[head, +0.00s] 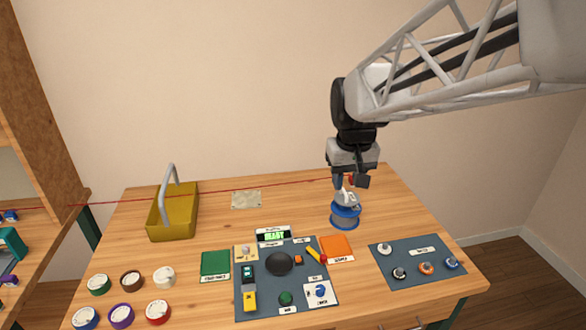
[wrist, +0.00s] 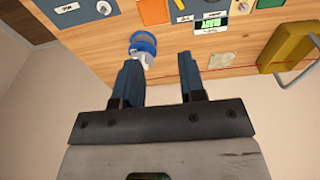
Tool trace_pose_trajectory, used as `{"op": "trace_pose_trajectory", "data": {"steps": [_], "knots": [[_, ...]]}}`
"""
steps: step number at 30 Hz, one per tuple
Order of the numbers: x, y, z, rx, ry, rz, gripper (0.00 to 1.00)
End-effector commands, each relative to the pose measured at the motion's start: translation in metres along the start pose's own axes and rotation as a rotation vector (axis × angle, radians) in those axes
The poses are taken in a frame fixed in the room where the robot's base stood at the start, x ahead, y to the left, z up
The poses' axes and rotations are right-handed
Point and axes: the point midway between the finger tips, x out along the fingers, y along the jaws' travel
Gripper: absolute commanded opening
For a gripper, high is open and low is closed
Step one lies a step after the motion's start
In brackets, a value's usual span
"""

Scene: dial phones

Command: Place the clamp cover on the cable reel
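The cable reel (head: 345,217) is a blue spool standing on the table, right of centre and towards the back. A pale grey-white piece (head: 347,198), which looks like the clamp cover, sits on or just above its top; I cannot tell how well it is seated. My gripper (head: 350,183) is just above this piece. In the wrist view my gripper (wrist: 159,60) has its two dark blue fingers spread, with nothing between them. There the blue reel (wrist: 143,40) and the pale piece (wrist: 148,59) show beyond the left fingertip.
A yellow basket (head: 172,222) with a raised handle stands at the back left. A dark mat (head: 272,306) with several parts lies in front, between green and orange (head: 338,249) squares. Another mat (head: 408,250) with several small parts lies right. Several round coloured lids lie front left.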

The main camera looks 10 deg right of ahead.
Motion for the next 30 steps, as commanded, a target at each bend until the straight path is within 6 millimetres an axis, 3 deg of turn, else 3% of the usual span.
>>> {"op": "trace_pose_trajectory", "data": {"steps": [12,18,24,30], "knots": [[-0.011,-0.027,0.121,0.005,0.062,-0.003,0.37],[-0.005,-0.035,0.169,0.008,0.087,-0.006,0.37],[-0.001,-0.038,0.192,0.01,0.099,-0.007,0.37],[0.0,-0.038,0.196,0.01,0.1,-0.008,0.37]]}}
